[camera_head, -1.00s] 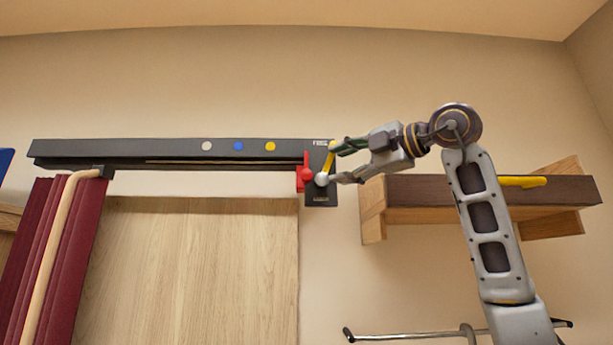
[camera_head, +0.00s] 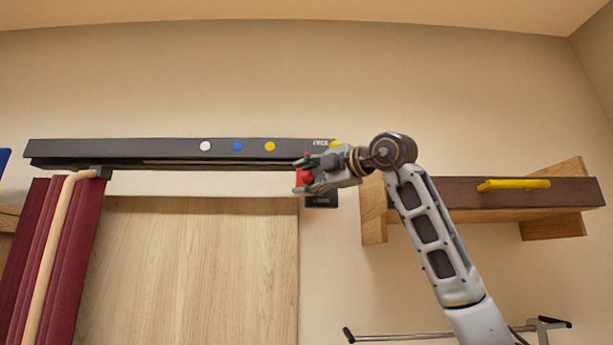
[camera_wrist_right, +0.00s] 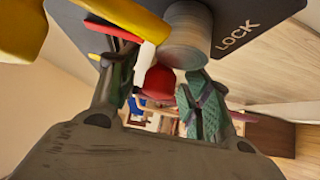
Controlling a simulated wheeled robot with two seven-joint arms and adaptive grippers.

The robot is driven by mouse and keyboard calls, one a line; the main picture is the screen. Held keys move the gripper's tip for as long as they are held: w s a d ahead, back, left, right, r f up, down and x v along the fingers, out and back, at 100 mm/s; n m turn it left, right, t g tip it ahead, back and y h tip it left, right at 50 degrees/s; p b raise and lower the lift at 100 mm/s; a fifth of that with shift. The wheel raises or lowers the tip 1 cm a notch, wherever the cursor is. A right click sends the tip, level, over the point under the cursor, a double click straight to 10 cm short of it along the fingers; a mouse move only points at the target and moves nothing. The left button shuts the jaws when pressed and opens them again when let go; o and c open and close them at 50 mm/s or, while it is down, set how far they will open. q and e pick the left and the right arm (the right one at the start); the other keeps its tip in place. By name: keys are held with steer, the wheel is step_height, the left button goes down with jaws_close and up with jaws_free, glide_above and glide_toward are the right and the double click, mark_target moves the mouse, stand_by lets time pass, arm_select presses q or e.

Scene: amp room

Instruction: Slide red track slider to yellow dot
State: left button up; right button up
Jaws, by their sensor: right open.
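The red track slider (camera_head: 303,177) sits at the right end of the dark wall track (camera_head: 120,149). The yellow dot (camera_head: 270,146) is the rightmost of three dots on the track, up and left of the slider. My right gripper (camera_head: 303,174) is open at the slider, its fingers above and below it. In the right wrist view the slider's round red knob (camera_wrist_right: 158,79) shows between the two open fingers (camera_wrist_right: 160,100); I cannot tell if they touch it. The gripper hides part of the slider and track end. My left gripper is out of view.
A plate marked LOCK (camera_wrist_right: 245,25), a silver knob (camera_wrist_right: 188,38) and a yellow lever (camera_wrist_right: 125,15) are close to the fingers. Dark red curtains (camera_head: 85,240) hang at left. A shelf (camera_head: 560,192) with a yellow handle (camera_head: 513,185) is at right.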

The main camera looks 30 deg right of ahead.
steer(key=shift+w, duration=0.1)
steer(key=shift+a, duration=0.1)
jaws_close()
stand_by(0.3)
steer(key=shift+w, duration=0.1)
steer(key=w+a+p, duration=0.1)
steer(key=w+a, duration=0.4)
steer(key=a, duration=0.3)
steer(key=shift+a, duration=0.25)
jaws_free()
steer(key=shift+d, duration=0.1)
